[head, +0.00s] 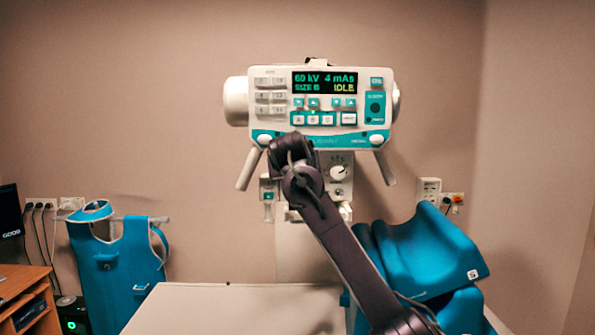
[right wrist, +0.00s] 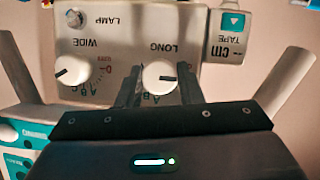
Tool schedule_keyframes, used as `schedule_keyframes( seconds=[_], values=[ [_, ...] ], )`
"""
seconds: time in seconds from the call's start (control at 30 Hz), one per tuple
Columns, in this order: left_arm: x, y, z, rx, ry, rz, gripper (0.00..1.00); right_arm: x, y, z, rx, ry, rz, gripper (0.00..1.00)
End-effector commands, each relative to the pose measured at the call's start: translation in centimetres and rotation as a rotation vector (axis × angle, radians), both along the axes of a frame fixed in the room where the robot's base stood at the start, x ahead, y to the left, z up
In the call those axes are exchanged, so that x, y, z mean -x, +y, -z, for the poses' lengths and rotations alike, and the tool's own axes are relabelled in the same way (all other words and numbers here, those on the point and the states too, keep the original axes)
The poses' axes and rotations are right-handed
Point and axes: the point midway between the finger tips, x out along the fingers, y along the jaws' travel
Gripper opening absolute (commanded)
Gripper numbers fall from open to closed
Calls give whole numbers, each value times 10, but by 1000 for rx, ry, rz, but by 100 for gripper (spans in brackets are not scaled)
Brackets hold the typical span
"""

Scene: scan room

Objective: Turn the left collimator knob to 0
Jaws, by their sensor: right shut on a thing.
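The collimator panel (right wrist: 110,40) shows upside down in the right wrist view, with two round white knobs. The knob labelled LONG (right wrist: 155,72) is between the dark fingers of my right gripper (right wrist: 160,88), which is shut on it. A short dark mark on this knob lies nearly level in the picture, to the right of its centre. Red and black scale marks show below it, partly covered by my gripper. In the head view my right gripper (head: 300,180) covers this left knob. My left gripper is not in view.
The WIDE knob (right wrist: 72,71) is beside it and also shows in the head view (head: 338,172). The console display (head: 325,83) reads IDLE. Pale handles (head: 249,169) flank the panel.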

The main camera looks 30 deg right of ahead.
Motion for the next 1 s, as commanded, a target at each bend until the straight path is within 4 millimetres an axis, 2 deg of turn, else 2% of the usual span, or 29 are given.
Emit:
schedule_keyframes(
  seconds=[0.4, 0.43, 0.57, 0.87, 1.0],
  values=[
    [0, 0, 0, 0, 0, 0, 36, 0, 0, 3, 7, 11, 0, 10],
    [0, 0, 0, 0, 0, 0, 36, 0, 0, 3, 7, 11, 0, 36],
    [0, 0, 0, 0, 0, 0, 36, 0, 0, 2, 7, 8, -1, 53],
    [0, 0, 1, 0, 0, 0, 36, 1, 1, 0, 6, 3, -1, 54],
    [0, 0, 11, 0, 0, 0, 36, 11, 9, -4, 8, -1, -2, 54]
  ],
)
